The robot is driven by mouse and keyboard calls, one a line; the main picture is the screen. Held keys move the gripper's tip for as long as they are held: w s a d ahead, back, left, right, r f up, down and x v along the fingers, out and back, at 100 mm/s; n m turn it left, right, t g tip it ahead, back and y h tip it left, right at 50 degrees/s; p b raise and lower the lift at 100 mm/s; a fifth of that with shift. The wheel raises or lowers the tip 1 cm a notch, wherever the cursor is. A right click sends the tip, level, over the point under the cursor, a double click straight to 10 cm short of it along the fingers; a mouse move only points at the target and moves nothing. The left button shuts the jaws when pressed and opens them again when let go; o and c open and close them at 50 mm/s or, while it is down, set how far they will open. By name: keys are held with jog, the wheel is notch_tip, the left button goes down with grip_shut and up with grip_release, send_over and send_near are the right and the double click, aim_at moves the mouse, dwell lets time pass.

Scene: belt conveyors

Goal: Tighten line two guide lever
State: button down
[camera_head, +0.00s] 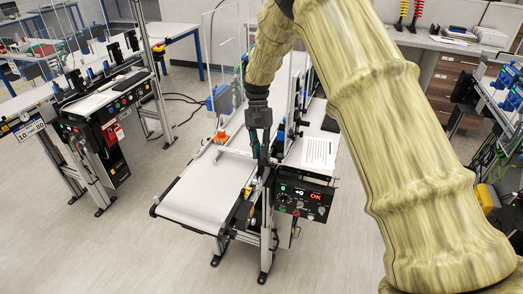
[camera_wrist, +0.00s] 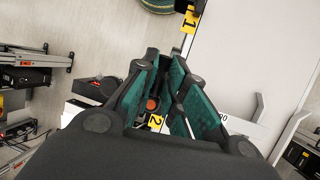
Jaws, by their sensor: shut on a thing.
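My gripper (camera_head: 262,160) points down at the right side of the middle conveyor, just behind its control box. In the wrist view its green-padded fingers (camera_wrist: 160,92) are closed in on a small part with an orange-red round spot (camera_wrist: 151,104). I take this part to be the line two guide lever; most of it is hidden by the fingers. A yellow tag marked 2 (camera_wrist: 155,122) sits right below it. In the head view the lever is hidden behind the gripper and cannot be made out.
The white belt (camera_head: 203,190) is bare. Another conveyor (camera_head: 98,102) stands at left, with open floor between. A yellow tag marked 1 (camera_wrist: 190,18) shows farther along.

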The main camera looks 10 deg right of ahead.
jog(key=shift+w, duration=0.1)
dwell(0.4)
jog(key=c, duration=1.6)
grip_release()
jog(key=shift+c, duration=0.2)
jog(key=shift+o, duration=0.8)
jog(key=shift+w+f, duration=0.15)
jog(key=shift+r, duration=0.25)
jog(key=v, duration=1.1)
jog(key=shift+r, duration=0.2)
jog(key=shift+w, duration=0.15)
